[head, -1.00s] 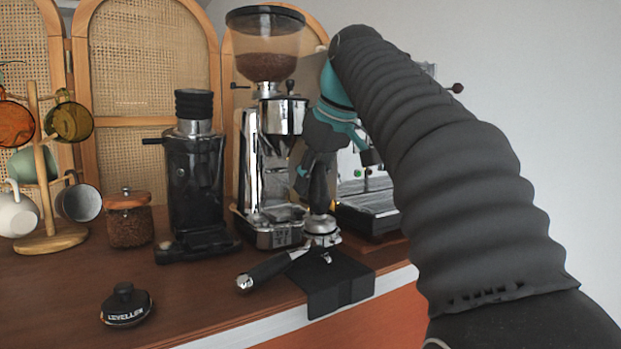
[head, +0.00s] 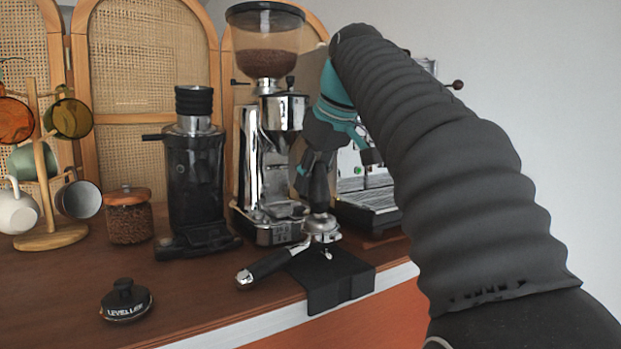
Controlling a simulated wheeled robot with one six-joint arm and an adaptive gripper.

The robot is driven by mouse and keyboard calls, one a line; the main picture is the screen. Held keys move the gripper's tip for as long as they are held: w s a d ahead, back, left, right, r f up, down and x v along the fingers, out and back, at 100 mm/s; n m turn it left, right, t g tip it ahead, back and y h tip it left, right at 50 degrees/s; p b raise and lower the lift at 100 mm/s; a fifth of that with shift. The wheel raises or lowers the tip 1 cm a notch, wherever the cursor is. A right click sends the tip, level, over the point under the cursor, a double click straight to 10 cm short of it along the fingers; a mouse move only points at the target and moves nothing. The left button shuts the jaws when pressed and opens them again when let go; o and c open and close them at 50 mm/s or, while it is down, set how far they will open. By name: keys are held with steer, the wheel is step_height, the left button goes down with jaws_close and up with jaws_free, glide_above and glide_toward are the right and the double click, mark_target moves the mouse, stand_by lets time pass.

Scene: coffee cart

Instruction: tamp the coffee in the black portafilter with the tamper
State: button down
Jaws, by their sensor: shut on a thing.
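The black portafilter (head: 270,263) rests on the black tamping mat (head: 340,281) at the counter's front edge, its handle pointing to the lower left. My gripper (head: 318,172) is shut on the black handle of the tamper (head: 319,194) and holds it upright over the portafilter basket. The tamper's metal base sits at the basket's rim. I cannot tell how deep it is inside. The coffee in the basket is hidden.
A leveller (head: 125,300) lies at the front left. Behind stand a black grinder (head: 196,180), a chrome grinder (head: 262,150), an espresso machine (head: 372,190), a coffee jar (head: 128,218) and a mug rack (head: 50,238). The counter between leveller and portafilter is clear.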

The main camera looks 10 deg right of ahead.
steer(key=shift+f+b, duration=0.35)
steer(key=shift+f, duration=0.55)
stand_by(1.4)
steer(key=shift+r, duration=0.3)
steer(key=shift+r+p, duration=0.6)
steer(key=shift+r, duration=0.65)
steer(key=shift+r, duration=0.3)
step_height(320, 180, up, 5)
steer(key=shift+f, duration=0.1)
stand_by(0.5)
